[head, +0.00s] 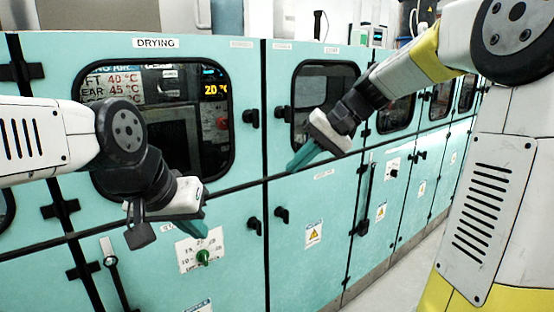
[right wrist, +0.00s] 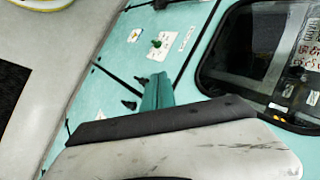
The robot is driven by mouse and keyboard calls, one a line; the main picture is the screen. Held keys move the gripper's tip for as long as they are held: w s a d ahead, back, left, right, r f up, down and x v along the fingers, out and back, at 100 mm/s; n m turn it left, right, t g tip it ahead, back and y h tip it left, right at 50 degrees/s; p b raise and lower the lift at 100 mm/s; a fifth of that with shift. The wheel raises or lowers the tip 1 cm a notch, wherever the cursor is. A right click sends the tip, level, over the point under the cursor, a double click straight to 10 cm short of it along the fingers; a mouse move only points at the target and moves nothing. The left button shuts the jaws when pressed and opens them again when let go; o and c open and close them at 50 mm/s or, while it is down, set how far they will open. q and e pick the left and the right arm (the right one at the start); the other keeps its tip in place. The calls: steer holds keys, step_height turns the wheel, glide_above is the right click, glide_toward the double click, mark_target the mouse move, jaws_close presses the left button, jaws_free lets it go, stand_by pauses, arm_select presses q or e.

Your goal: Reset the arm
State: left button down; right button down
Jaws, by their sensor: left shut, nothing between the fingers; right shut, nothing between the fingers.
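My left arm comes in from the left in the head view. Its left gripper (head: 196,228) has teal fingers that are shut and empty, in front of the lower cabinet panel beneath the drying window. My right arm comes down from the upper right. Its right gripper (head: 300,160) is shut and empty and points down and left, in front of the cabinet below the second window. In the right wrist view its teal fingers (right wrist: 157,92) show together with nothing between them, seen against the teal panels. How far the fingers are from the panels is hard to tell.
A long row of teal cabinets (head: 225,190) with dark windows and black handles fills the background. A drying window (head: 170,110) shows temperature readings. A green knob (head: 203,256) sits on a white plate near my left gripper. Grey floor (head: 395,285) is clear at the lower right.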

steer(key=s+d+f+t+h, duration=0.2)
steer(key=s+d+h, duration=0.1)
steer(key=s, duration=0.6)
steer(key=s+d+f+t+h, duration=0.2)
steer(key=s+d, duration=0.4)
steer(key=s, duration=0.4)
steer(key=shift+f+n+h, duration=0.4)
steer(key=shift+f+h, duration=0.1)
